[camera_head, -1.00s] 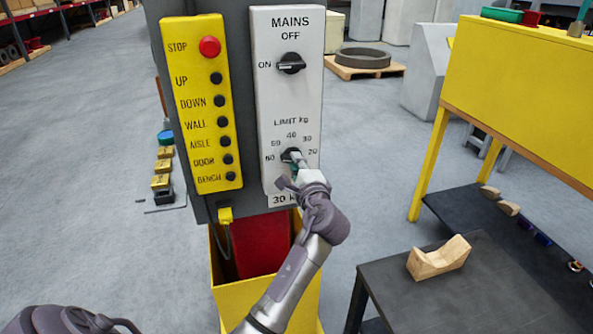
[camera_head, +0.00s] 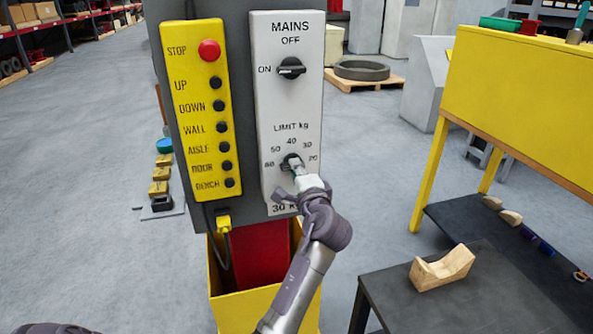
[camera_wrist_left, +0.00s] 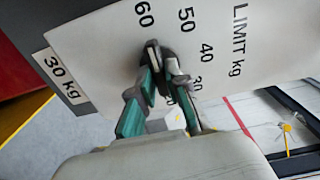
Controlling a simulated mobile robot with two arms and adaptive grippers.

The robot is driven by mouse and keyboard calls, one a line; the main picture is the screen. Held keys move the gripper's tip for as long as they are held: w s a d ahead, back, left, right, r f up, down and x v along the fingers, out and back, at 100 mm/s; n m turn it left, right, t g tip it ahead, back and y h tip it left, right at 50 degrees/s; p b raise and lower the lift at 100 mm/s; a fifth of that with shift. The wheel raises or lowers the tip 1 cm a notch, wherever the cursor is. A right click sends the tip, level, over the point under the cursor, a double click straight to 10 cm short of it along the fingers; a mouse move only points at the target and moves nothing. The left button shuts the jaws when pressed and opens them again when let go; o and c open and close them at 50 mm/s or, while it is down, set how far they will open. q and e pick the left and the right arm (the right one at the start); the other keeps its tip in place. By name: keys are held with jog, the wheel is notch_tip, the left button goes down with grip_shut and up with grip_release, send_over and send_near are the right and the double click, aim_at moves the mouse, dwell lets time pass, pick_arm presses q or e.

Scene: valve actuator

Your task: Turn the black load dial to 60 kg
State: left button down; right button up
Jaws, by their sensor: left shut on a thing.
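The black load dial (camera_head: 291,162) sits low on the white panel (camera_head: 290,105) under "LIMIT kg", with numbers from 60 at left over 40 at top to 20 at right. My left gripper (camera_head: 297,168) reaches it from below and is shut on its knob. In the left wrist view the two teal-and-grey fingers (camera_wrist_left: 158,80) hold either side of the black dial (camera_wrist_left: 162,62). The 60, 50 and 40 marks show there, and 30 is partly hidden. The fingers cover much of the knob, so I cannot tell its exact setting. My right gripper is not in view.
Above the dial is the MAINS switch (camera_head: 291,68). A yellow button box (camera_head: 195,110) stands left of the panel. A "30 kg" label (camera_head: 286,208) is below the dial. A dark table with a wooden block (camera_head: 442,268) is at right.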

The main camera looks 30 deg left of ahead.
pick_arm(q)
jog(key=c, duration=1.2)
grip_release()
jog(key=shift+o, duration=0.2)
jog(key=shift+d, duration=0.1)
jog(key=v, duration=0.7)
jog(key=shift+s, duration=0.2)
jog(key=shift+d, duration=0.1)
